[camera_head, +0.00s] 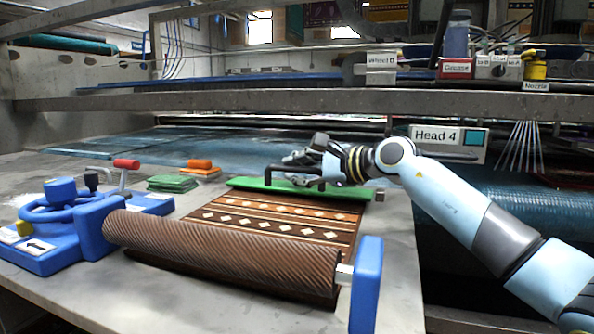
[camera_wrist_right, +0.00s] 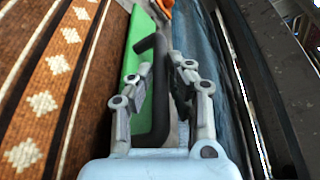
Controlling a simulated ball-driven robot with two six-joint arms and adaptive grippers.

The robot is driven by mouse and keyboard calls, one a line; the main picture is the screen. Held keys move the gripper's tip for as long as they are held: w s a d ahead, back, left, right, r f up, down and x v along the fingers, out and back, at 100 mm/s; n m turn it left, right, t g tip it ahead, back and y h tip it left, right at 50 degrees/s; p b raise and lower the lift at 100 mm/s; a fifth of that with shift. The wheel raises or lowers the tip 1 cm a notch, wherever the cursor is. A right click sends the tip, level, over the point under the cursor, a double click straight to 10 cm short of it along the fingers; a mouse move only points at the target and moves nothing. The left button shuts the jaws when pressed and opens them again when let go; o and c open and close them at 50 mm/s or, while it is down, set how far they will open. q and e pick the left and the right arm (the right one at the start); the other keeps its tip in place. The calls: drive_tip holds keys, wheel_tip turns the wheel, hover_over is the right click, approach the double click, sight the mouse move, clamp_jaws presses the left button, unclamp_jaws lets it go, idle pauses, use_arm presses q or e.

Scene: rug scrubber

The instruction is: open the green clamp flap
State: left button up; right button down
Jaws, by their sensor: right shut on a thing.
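The green clamp flap (camera_head: 330,190) is a long flat bar lying along the far edge of the patterned rug (camera_head: 262,229). It looks flat and down. A black bracket-shaped handle (camera_head: 270,173) stands up from it. My right gripper (camera_head: 297,160) is over the flap and shut on the handle. In the right wrist view, the handle (camera_wrist_right: 160,95) passes between the two fingers of the right gripper (camera_wrist_right: 160,82), beside the green flap (camera_wrist_right: 139,43). The fingers hide part of the handle. My left gripper is in neither view.
A ribbed brown roller (camera_head: 225,252) lies across the near rug, between blue end supports (camera_head: 367,285). A blue handwheel (camera_head: 62,203), a red-topped lever (camera_head: 126,164), green pads (camera_head: 173,183) and an orange block (camera_head: 200,165) stand left. Metal beams cross behind.

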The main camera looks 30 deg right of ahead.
drive_tip(key=shift+w+d+r+m+g+p, duration=0.3)
drive_tip(key=shift+r+m+p, duration=0.2)
drive_tip(key=shift+m+p, duration=0.1)
drive_tip(key=shift+w+d+r+m+g+y+p, duration=0.25)
drive_tip(key=shift+d+m+g+y+p, duration=0.1)
drive_tip(key=shift+m, duration=0.25)
drive_tip(key=shift+w+d+r+m+g+y, duration=0.25)
drive_tip(key=shift+w+d+m+g, duration=0.25)
drive_tip(key=shift+m, duration=0.5)
drive_tip(key=shift+w+d+m+g+y, duration=0.25)
drive_tip(key=shift+w+d+m+y, duration=0.15)
drive_tip(key=shift+m, duration=0.2)
drive_tip(key=shift+w+d+m+g+b, duration=0.35)
drive_tip(key=shift+d+m, duration=0.1)
drive_tip(key=shift+m, duration=0.15)
drive_tip(key=d+m+y+b, duration=0.1)
drive_tip(key=w+m+g+b, duration=0.1)
drive_tip(key=shift+w+d+f+m+y+b, duration=0.2)
drive_tip(key=shift+d+f+m+y+b, duration=0.1)
drive_tip(key=shift+d+f+m+y, duration=0.1)
drive_tip(key=shift+w+g, duration=0.1)
drive_tip(key=shift+g, duration=0.15)
drive_tip(key=shift+d+m+b, duration=0.1)
drive_tip(key=shift+m+b, duration=0.2)
drive_tip(key=shift+b, duration=0.05)
drive_tip(key=shift+y, duration=0.3)
